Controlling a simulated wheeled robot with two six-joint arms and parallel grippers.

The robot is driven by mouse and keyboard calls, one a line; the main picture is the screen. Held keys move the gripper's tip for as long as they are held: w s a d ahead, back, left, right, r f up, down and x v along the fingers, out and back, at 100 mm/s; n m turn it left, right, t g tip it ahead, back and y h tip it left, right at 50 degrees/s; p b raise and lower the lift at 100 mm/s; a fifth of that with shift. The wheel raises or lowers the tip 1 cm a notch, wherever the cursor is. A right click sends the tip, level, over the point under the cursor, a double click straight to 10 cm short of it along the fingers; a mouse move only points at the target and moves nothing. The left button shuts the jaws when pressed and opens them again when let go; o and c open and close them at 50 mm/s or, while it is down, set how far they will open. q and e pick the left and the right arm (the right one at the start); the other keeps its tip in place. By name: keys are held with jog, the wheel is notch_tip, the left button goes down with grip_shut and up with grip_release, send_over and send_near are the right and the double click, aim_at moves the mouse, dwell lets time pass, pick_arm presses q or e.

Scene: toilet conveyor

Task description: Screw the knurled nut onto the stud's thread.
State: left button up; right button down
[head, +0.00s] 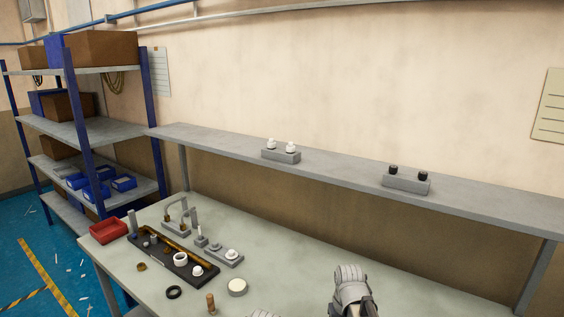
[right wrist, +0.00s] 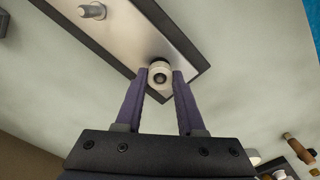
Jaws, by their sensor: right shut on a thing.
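In the right wrist view, my right gripper (right wrist: 160,80) is shut on a small white round part with a dark ring at its centre, which I take for the knurled nut (right wrist: 160,66). One finger is on each side of it. It is over the near end of a metal plate with dark edges (right wrist: 137,38). A stud with a pale tip (right wrist: 92,11) stands on the plate further off. Whether a thread is inside the nut cannot be told. In the head view my right arm shows at the bottom, fingers hidden.
The bench (head: 300,272) carries a dark tray (head: 213,280), a red bin (head: 108,230), a black ring (head: 174,292), a pale disc (head: 237,287) and a wooden-handled tool (head: 211,303). A raised shelf (head: 340,174) runs along the back. The bench middle is clear.

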jog(key=m, duration=0.4)
jog(key=shift+m, duration=0.5)
jog(key=m, duration=0.4)
jog(key=shift+m, duration=0.5)
jog(key=shift+m, duration=2.5)
